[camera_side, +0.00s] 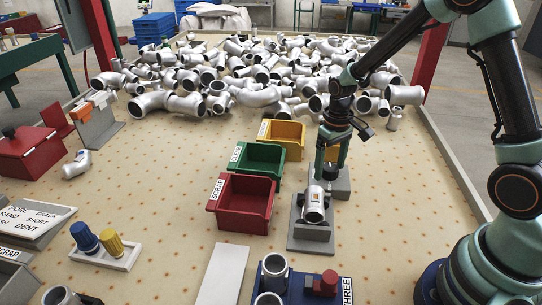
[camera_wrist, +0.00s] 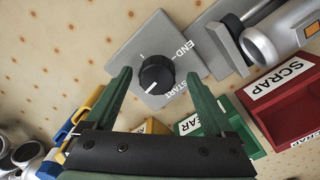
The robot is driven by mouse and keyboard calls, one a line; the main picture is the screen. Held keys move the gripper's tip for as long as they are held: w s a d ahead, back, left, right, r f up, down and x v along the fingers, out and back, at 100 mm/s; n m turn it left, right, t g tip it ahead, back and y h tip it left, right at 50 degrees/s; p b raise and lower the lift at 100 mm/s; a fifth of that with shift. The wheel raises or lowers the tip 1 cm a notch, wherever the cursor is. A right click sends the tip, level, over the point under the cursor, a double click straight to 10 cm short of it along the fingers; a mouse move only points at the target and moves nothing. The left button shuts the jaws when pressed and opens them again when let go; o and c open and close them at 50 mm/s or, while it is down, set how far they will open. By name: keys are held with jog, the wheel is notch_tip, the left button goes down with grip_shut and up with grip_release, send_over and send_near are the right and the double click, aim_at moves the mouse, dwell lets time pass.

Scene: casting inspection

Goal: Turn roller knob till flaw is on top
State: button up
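A round black knob (camera_wrist: 156,74) with a white pointer line sits on a grey plate (camera_wrist: 150,42) marked START and END in the wrist view. The line points down and slightly left, on the START side. My gripper (camera_wrist: 158,80) is open and empty, its green fingertips on either side of the knob in the picture; I cannot tell whether they touch it. I cannot make out a flaw.
Red SCRAP (camera_side: 240,220), green (camera_side: 257,172) and yellow (camera_side: 280,148) bins stand just left of the stand. A pile of castings (camera_side: 250,75) covers the back. A blue fixture (camera_side: 300,290) stands in front. The table at right is clear.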

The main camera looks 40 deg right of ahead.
jog(key=shift+w+r, duration=0.1)
notch_tip(320, 180, up, 12)
dwell(0.5)
jog(key=s+a+r+t, duration=0.2)
jog(key=s+r, duration=0.2)
jog(key=s, duration=0.2)
jog(key=s+a+r+t, duration=0.2)
jog(key=s+r+t, duration=0.1)
jog(key=s, duration=0.3)
jog(key=shift+a+r+t, duration=0.3)
jog(key=shift+r, duration=0.5)
